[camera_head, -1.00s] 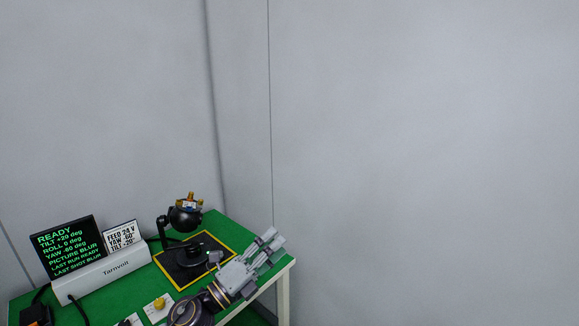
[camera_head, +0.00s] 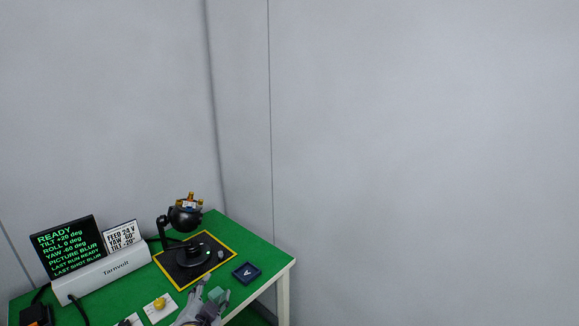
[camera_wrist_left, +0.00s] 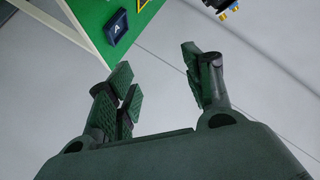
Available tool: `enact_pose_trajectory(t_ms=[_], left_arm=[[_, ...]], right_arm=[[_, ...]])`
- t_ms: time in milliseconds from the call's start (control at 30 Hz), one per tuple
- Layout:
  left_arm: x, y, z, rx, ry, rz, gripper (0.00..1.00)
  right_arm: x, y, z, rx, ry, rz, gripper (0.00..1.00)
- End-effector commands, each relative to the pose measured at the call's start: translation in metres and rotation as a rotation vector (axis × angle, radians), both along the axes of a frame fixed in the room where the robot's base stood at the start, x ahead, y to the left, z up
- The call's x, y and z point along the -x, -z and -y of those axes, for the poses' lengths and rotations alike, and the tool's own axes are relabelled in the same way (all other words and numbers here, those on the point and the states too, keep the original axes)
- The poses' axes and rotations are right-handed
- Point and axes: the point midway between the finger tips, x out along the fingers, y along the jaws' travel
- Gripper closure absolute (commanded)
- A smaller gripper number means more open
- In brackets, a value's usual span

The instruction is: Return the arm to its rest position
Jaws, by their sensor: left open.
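My left gripper (camera_head: 215,299) is at the bottom of the head view, low over the front edge of the green table (camera_head: 262,256). Its two fingers are spread with nothing between them. In the left wrist view the open fingers (camera_wrist_left: 165,85) point past the table's corner, with bare wall and floor behind them. Part of my left arm is cut off by the bottom edge of the head view. My right gripper is not in either view.
A black gimbal camera (camera_head: 185,216) stands on a yellow-edged black mat (camera_head: 228,242). A dark blue tray (camera_head: 246,272) lies near the table's right corner. A display (camera_head: 68,246), a label card (camera_head: 121,238) and a yellow knob (camera_head: 159,303) are at left.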

Motion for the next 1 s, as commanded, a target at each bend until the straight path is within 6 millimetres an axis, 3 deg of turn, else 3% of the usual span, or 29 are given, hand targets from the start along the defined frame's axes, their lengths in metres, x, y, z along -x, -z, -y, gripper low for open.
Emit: enact_pose_trajectory(t_ms=[200,500,700,1000], left_arm=[[0.043,0.055,-0.018,0.159,-0.124,-0.249,0.49],[0.121,0.118,-0.025,0.348,-0.271,-0.594,0.49],[0.161,0.138,-0.023,0.418,-0.329,-0.750,0.49],[0.202,0.153,-0.019,0.480,-0.379,-0.897,0.49]], right_arm=[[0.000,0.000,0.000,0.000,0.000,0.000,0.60],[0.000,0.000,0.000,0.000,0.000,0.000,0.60],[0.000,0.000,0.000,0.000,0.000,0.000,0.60],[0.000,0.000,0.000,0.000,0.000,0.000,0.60]])
